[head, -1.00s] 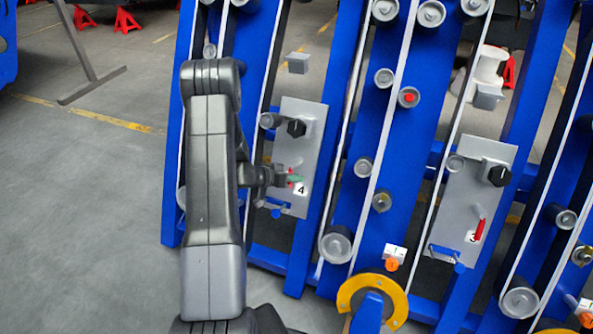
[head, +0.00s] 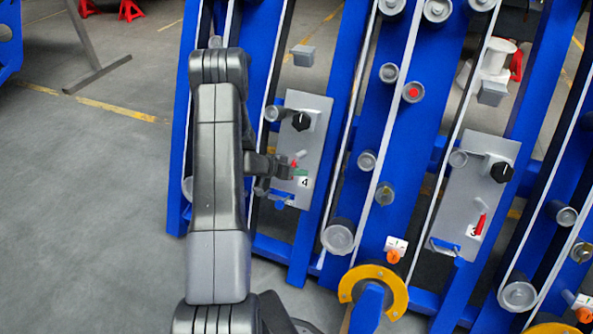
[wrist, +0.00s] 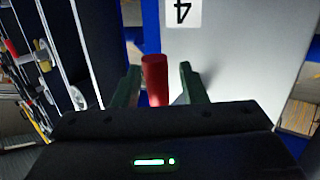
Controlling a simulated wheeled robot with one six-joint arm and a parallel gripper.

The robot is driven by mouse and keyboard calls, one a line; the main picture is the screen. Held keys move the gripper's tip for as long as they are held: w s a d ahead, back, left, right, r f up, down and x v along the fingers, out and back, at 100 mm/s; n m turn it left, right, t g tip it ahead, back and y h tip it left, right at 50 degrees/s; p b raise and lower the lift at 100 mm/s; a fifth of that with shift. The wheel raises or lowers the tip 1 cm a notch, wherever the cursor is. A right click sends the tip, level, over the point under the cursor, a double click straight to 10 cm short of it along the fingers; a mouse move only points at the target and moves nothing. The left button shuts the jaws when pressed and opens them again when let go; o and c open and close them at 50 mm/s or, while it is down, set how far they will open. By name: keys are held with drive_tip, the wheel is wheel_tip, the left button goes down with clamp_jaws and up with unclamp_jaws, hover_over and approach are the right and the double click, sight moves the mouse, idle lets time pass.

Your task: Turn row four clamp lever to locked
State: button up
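My gripper (head: 294,170) is at the plate's left part, just above and left of the label. In the wrist view the red clamp lever (wrist: 155,80) stands between the two dark green fingers of my gripper (wrist: 160,85). The fingers are apart, with a gap visible on the lever's right side. The label shows upside down there (wrist: 181,12). In the head view the lever is mostly hidden by my gripper.
A similar plate (head: 468,195) with a red lever (head: 480,225) stands to the right. Blue beams and rollers surround both. Grey floor is free at left.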

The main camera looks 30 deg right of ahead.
drive_tip(key=p+v, duration=0.2)
drive_tip(key=v, duration=1.1)
drive_tip(key=shift+a+r, duration=0.2)
drive_tip(key=shift+a, duration=0.15)
drive_tip(key=b+x, duration=0.2)
drive_tip(key=x, duration=1.2)
drive_tip(key=shift+a+r, duration=0.1)
drive_tip(key=shift+a, duration=0.05)
